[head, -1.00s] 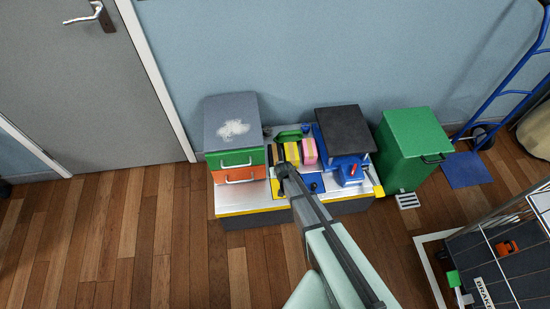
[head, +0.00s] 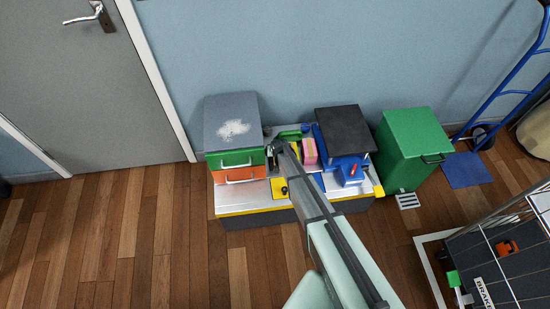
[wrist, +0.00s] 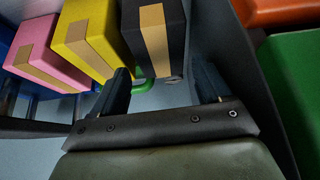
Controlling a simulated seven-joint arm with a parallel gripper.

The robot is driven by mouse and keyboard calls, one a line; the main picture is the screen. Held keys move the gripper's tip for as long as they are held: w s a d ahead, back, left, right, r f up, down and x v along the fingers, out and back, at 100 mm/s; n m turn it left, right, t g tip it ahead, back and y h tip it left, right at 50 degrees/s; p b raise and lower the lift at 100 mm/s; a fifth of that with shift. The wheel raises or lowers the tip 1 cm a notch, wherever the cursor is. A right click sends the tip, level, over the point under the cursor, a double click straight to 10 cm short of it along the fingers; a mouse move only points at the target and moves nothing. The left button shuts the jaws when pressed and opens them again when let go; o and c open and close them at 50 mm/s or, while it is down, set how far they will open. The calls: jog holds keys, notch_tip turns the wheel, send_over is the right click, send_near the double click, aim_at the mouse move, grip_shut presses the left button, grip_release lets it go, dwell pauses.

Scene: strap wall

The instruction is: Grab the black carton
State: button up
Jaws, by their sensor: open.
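The black carton (wrist: 176,28), with a tan strip down its face, is at the top middle of the wrist view. A yellow carton (wrist: 72,40) and a pink carton (wrist: 38,62) stand beside it in a row. My gripper (wrist: 163,84) is open and empty, its fingers apart. In the picture they are below the black carton, and the carton's lower end shows above the gap between them. In the head view my gripper (head: 270,154) is at the left of the row, and my arm hides the black carton there.
A grey-topped drawer unit with a green drawer (head: 236,160) and an orange drawer (head: 240,175) stands close left of my gripper. A black-topped blue stand (head: 344,133) is right of the cartons. A green bin (head: 414,145) stands farther right.

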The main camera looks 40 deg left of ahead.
jog(key=x, duration=0.3)
jog(key=shift+f, duration=0.1)
jog(key=shift+w+a+f, duration=0.1)
jog(key=shift+a+f, duration=0.05)
jog(key=shift+f, duration=0.3)
jog(key=shift+f, duration=0.1)
grip_shut()
dwell(0.6)
